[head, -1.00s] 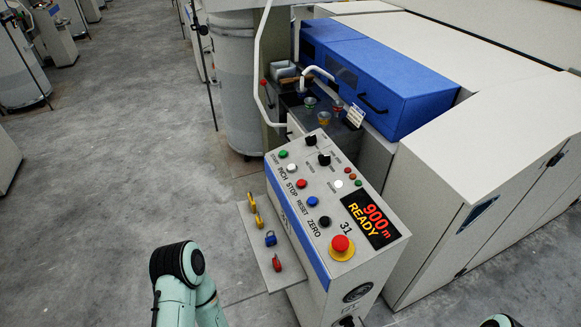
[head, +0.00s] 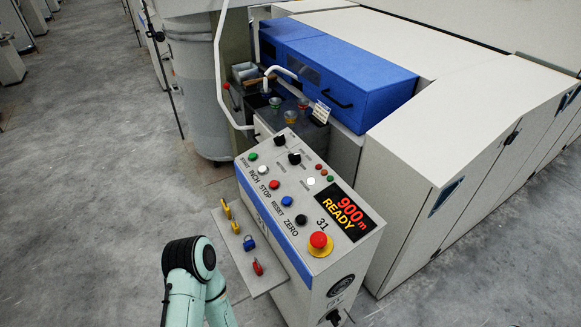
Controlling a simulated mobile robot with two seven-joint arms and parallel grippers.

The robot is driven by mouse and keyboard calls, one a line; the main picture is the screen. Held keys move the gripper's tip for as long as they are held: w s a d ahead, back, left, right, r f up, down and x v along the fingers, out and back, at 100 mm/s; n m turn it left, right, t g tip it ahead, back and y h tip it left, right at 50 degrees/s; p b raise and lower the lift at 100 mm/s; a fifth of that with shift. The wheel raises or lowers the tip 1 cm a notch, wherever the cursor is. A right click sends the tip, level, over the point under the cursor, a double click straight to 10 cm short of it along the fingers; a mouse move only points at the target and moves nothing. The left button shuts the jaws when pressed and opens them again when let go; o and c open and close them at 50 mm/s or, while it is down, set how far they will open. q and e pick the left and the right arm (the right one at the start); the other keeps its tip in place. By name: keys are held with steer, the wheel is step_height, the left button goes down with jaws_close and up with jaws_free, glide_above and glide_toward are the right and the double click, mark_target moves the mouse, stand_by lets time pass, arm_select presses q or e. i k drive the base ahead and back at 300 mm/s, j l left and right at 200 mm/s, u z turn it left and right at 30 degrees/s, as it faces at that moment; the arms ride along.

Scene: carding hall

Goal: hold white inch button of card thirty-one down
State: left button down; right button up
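The control panel (head: 268,219) of card thirty-one stands in the middle of the head view, marked 31. The white inch button (head: 262,170) is the second in its row, between the green start button (head: 252,156) and the red stop button (head: 274,184). Nothing touches or covers it. A blue reset button (head: 287,201) and a black zero button (head: 301,219) follow in the row. The display (head: 344,212) reads 900 m READY. Part of my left arm shows at the bottom, left of the panel. Neither gripper is in view.
A red emergency stop (head: 318,240) sits at the panel's near end. A ledge (head: 230,241) with yellow, blue and red padlocks juts from the panel's left side. A second white button (head: 311,181) is farther right. The blue-hooded machine (head: 350,75) stands behind. Floor at left is clear.

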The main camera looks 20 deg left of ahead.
mark_target(263, 169)
steer(key=j+z, duration=0.95)
steer(key=k+j+z, duration=0.1)
steer(key=j, duration=0.2)
steer(key=j+z, duration=0.15)
steer(key=j, duration=0.2)
steer(key=k+j+z, duration=0.1)
steer(key=k+j, duration=0.15)
steer(key=j, duration=0.25)
steer(key=k+j, duration=0.15)
steer(key=j, duration=0.25)
steer(key=k+j, duration=0.15)
steer(key=j, duration=0.25)
steer(key=k+j, duration=0.15)
steer(key=j, duration=0.25)
steer(key=i+z, duration=0.05)
